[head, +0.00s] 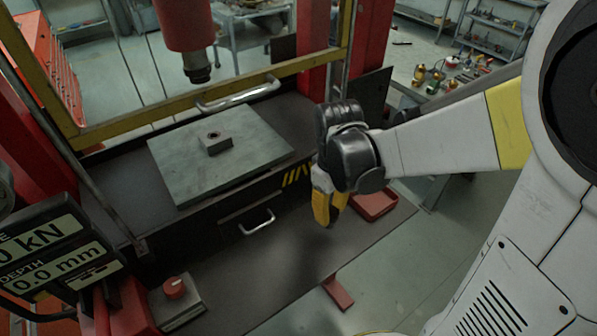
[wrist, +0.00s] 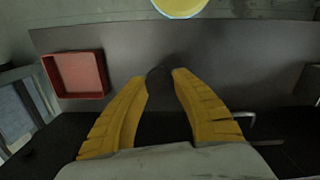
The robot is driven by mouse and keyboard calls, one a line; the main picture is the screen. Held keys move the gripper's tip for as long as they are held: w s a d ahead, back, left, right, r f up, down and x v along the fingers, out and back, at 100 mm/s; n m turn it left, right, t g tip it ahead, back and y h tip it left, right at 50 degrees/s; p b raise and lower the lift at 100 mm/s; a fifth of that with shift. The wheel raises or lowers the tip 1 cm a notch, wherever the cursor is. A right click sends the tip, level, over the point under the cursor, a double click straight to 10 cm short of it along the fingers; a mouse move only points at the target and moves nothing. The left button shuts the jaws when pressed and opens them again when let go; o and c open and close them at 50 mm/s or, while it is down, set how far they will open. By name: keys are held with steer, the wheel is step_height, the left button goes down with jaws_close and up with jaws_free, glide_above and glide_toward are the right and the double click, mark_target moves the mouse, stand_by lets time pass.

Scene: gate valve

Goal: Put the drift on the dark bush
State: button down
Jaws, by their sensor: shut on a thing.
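The dark bush (head: 213,134) shows as a small dark ring in the top of a grey block (head: 217,145). The block stands on the press's grey plate (head: 175,168). My gripper (head: 328,222) is to the right of the plate, above the dark bench ledge, with its yellow fingers pointing down. In the wrist view my gripper (wrist: 160,77) is shut on a dark thing (wrist: 159,76) between the fingertips, which I take to be the drift. Its shape is hard to make out against the dark ledge, and the head view hides it behind the fingers.
The red press ram (head: 190,30) hangs above the plate. A silver handle (head: 238,93) lies behind the plate, a drawer handle (head: 257,222) in front. A red tray (head: 375,206) sits right of my gripper. A red button box (head: 175,300) and display (head: 60,250) stand front left.

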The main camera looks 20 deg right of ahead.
steer(key=shift+w+a+f, duration=0.25)
steer(key=shift+a+f, duration=0.15)
steer(key=shift+a, duration=0.1)
steer(key=shift+w+a+f, duration=0.25)
steer(key=shift+a+f, duration=0.15)
steer(key=shift+a, duration=0.1)
steer(key=shift+f+b, duration=0.8)
steer(key=shift+f, duration=1.05)
steer(key=shift+f, duration=0.1)
steer(key=c, duration=1.1)
jaws_free()
